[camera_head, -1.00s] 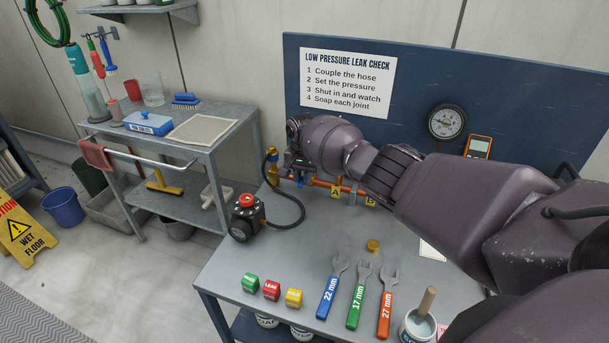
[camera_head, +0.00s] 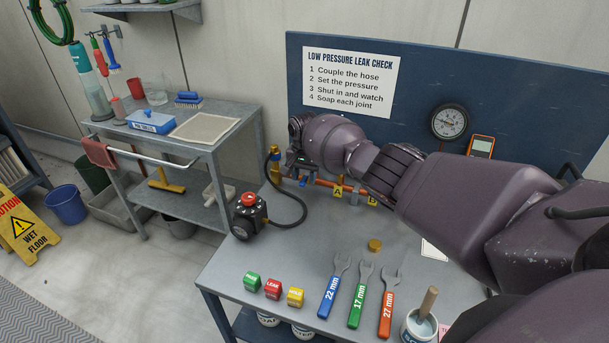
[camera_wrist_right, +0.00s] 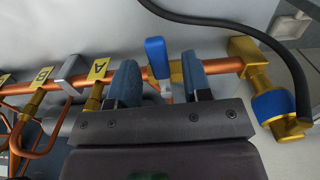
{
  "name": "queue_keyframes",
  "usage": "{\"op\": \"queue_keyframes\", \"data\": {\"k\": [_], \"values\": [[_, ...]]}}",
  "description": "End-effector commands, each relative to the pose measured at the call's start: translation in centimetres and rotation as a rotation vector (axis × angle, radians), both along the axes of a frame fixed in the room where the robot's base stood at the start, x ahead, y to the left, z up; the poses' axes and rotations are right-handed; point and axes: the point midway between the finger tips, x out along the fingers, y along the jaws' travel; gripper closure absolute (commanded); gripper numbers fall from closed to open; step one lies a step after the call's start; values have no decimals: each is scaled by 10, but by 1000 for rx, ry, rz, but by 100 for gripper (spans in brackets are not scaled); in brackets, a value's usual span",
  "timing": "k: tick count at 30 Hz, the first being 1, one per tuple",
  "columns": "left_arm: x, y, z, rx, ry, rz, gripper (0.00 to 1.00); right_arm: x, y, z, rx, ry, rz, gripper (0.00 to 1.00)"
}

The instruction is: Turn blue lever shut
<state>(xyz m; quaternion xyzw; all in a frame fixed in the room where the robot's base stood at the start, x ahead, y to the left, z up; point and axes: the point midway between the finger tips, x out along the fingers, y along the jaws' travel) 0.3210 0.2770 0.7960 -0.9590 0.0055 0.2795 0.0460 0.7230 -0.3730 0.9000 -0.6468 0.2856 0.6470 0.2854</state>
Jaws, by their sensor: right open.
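The blue lever (camera_wrist_right: 157,58) shows in the right wrist view at a valve on the copper pipe (camera_wrist_right: 221,66). Its handle lies across the pipe, tilted slightly. My right gripper (camera_wrist_right: 161,82) is open, with one finger on each side of the lever. The lever is nearer the left finger in that picture, with a clear gap to the right finger; I cannot tell whether it touches either. In the head view my right gripper (camera_head: 299,170) is low over the pipe at the back of the bench, and my wrist hides much of the valve. My left gripper is not in view.
A brass fitting (camera_wrist_right: 249,55) and black hose (camera_head: 304,205) are beside the gripper. Yellow tags A (camera_wrist_right: 99,68) and B (camera_wrist_right: 42,75) hang along the pipe. The blue back panel (camera_head: 420,85) with a gauge (camera_head: 450,122) stands behind. Wrenches (camera_head: 360,295) lie in front.

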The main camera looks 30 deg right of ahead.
Motion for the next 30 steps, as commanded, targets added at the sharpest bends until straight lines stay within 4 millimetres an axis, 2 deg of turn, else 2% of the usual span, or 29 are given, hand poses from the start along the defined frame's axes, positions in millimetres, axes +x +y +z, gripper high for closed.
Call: {"op": "queue_keyframes", "data": {"k": [5,12,18,24,30], "values": [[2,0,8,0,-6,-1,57,0,0,17,1,-2,0,55],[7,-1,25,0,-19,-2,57,0,-1,61,0,-4,0,55],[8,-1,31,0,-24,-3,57,0,0,91,0,-3,-1,55],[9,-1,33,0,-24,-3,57,0,-1,106,-1,-1,-1,55],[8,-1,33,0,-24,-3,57,0,0,108,-1,0,-1,55]]}}
